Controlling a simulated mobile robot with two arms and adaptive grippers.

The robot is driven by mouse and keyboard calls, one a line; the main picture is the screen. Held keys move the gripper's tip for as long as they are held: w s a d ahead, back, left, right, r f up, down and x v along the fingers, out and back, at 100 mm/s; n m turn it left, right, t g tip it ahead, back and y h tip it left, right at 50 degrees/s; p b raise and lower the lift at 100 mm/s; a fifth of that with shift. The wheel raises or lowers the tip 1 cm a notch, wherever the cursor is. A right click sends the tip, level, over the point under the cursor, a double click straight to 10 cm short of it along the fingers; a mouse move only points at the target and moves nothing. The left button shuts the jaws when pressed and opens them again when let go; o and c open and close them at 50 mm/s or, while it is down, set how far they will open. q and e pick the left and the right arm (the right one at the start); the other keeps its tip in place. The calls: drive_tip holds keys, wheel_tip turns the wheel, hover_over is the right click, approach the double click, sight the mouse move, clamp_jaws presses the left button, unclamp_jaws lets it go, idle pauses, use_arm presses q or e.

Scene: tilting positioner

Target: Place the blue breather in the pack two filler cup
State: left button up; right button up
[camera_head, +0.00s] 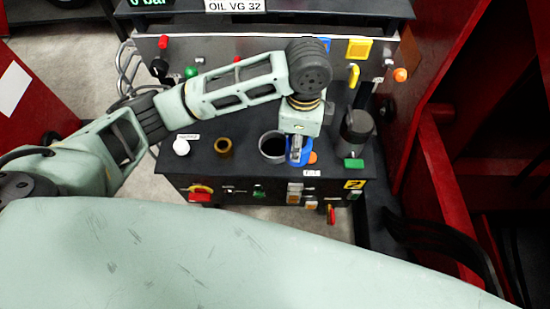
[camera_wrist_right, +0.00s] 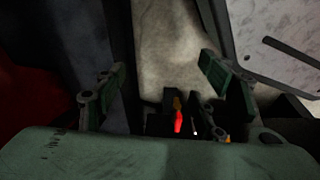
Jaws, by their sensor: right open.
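The blue breather (camera_head: 298,161) shows as a blue piece at the right of the dark bench top in the head view. My left gripper (camera_head: 297,148) points down onto it, and grey finger parts cover its middle. Whether the fingers are closed on it or it rests on the bench is hidden. A dark cup with a pale rim (camera_head: 272,146) stands open just left of it. A smaller brass-coloured ring or cup (camera_head: 223,147) stands further left. I cannot tell which is the pack two filler cup. My right gripper (camera_wrist_right: 165,74) is open and empty in the right wrist view.
A grey canister with a dark top (camera_head: 356,128) stands right of my left gripper. A white knob (camera_head: 181,147) is at the bench's left. An orange knob (camera_head: 313,157) is beside the breather. Switches line the front face, and a red frame (camera_head: 440,165) borders the right.

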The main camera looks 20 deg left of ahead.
use_arm(q)
drive_tip(key=shift+d+f+m, duration=0.3)
drive_tip(key=shift+f+m, duration=0.1)
drive_tip(key=shift+f, duration=0.45)
drive_tip(key=shift+w+f+b, duration=0.15)
drive_tip(key=shift+f+b, duration=0.1)
drive_tip(key=shift+b, duration=0.1)
drive_tip(key=b, duration=0.3)
approach(275, 135)
drive_tip(key=s+d, duration=0.2)
drive_tip(key=s, duration=0.3)
drive_tip(key=f, duration=0.2)
drive_tip(key=a+f+b, duration=0.1)
drive_tip(key=shift+w+f, duration=0.15)
drive_tip(key=shift+w, duration=0.15)
drive_tip(key=shift+f, duration=0.3)
use_arm(e)
drive_tip(key=w+r+t, duration=0.1)
drive_tip(key=w+r, duration=0.2)
drive_tip(key=r, duration=1.1)
drive_tip(key=shift+w+a, duration=0.15)
drive_tip(key=shift+w, duration=0.25)
use_arm(q)
drive_tip(key=shift+f, duration=0.1)
drive_tip(key=o, duration=1.3)
use_arm(e)
drive_tip(key=shift+f, duration=0.1)
